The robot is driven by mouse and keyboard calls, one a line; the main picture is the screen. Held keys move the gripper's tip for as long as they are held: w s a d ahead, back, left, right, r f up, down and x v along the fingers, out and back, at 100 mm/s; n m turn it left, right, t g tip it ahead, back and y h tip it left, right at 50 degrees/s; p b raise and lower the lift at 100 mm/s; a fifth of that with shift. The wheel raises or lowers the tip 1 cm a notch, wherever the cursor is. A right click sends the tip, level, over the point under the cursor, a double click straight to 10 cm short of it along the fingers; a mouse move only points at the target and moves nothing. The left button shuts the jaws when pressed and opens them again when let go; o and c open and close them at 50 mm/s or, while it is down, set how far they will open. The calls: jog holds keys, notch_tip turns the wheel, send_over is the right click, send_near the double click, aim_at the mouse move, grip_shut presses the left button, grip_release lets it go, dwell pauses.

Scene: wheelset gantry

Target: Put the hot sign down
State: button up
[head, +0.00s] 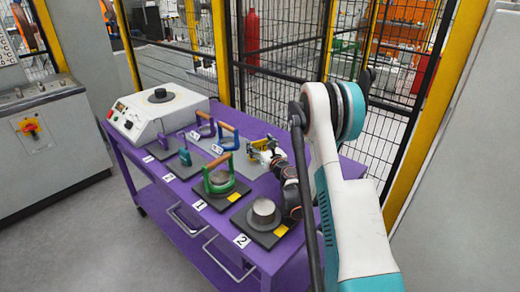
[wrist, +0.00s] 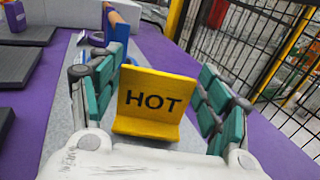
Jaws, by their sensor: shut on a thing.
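The hot sign (wrist: 150,103) is a yellow L-shaped plate with black letters "HOT", upright with its face toward the wrist camera. My gripper (wrist: 162,80) has its teal finger pads on either side of the sign and is shut on it. In the head view my gripper (head: 268,153) is over the far right part of the purple table (head: 178,190), near the grey mat (head: 243,163). The sign is small and partly hidden there. I cannot tell whether its base touches the surface below.
A green yoke with a wooden handle (head: 218,172) and a metal cylinder (head: 264,212) sit on dark pads nearer the front. A white heater (head: 158,108) is at the far left. Mesh fencing (head: 285,90) stands behind.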

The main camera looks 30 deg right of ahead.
jog(key=shift+f, duration=0.4)
jog(key=shift+f, duration=0.15)
jog(key=o, duration=1.1)
jog(key=shift+c, duration=0.2)
